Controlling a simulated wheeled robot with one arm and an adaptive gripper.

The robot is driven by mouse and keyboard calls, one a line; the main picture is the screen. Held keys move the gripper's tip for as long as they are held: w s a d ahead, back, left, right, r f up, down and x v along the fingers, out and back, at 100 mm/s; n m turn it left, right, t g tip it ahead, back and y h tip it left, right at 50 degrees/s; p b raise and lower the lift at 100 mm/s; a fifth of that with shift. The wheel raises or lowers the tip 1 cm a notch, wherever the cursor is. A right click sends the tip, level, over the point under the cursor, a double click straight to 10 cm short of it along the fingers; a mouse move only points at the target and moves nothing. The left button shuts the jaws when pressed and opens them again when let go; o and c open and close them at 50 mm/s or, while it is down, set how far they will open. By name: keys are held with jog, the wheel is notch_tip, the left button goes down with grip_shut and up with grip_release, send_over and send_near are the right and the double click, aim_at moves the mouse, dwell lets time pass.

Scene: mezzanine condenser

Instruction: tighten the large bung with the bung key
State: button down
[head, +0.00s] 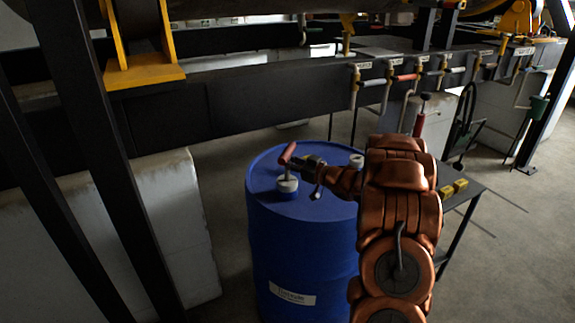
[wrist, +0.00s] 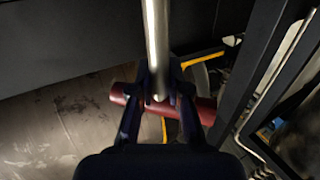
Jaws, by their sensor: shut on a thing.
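The blue drum (head: 300,235) stands upright on the floor in the head view. The bung key has a red cross handle (head: 288,153) and a pale grey lower part (head: 287,184) over the drum's top at its left side. My gripper (head: 300,163) is shut on the bung key, reaching in from the right. In the wrist view my gripper (wrist: 159,96) has its fingers either side of the key, with the red handle (wrist: 125,96) crosswise and a bright metal shaft (wrist: 156,40). The large bung is not clearly distinguishable; the key covers that spot.
A small pale cap (head: 356,160) is on the drum's far right top. A dark low table (head: 468,190) with yellow blocks (head: 453,187) stands right of the drum. Dark posts and a pale block (head: 165,220) are on the left. A pipe rack with valves runs behind.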

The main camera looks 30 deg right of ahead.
jog(key=shift+a+f+m+h+b, duration=0.1)
jog(key=shift+f+m+h+b, duration=0.15)
jog(key=shift+h+b, duration=0.2)
jog(key=shift+r+m+t+h+b, duration=0.2)
jog(key=shift+m+t+h+b, duration=0.15)
jog(key=shift+h+b, duration=0.15)
jog(key=shift+f+m+h+b, duration=0.15)
jog(key=shift+m+h+b, duration=0.2)
jog(key=shift+b, duration=0.35)
jog(key=shift+m+t+h+b, duration=0.25)
jog(key=shift+m+h+b, duration=0.5)
jog(key=shift+h+b, duration=0.85)
jog(key=shift+b, duration=0.9)
jog(key=shift+m+h+b, duration=1.2)
jog(key=shift+h+b, duration=0.4)
jog(key=shift+b, duration=1.75)
jog(key=shift+h+b, duration=0.3)
jog(key=shift+b, duration=0.35)
jog(key=shift+m+g+h+b, duration=0.4)
jog(key=shift+m+h+b, duration=0.65)
jog(key=shift+b, duration=2.45)
jog(key=shift+h+b, duration=0.45)
jog(key=shift+b, duration=0.4)
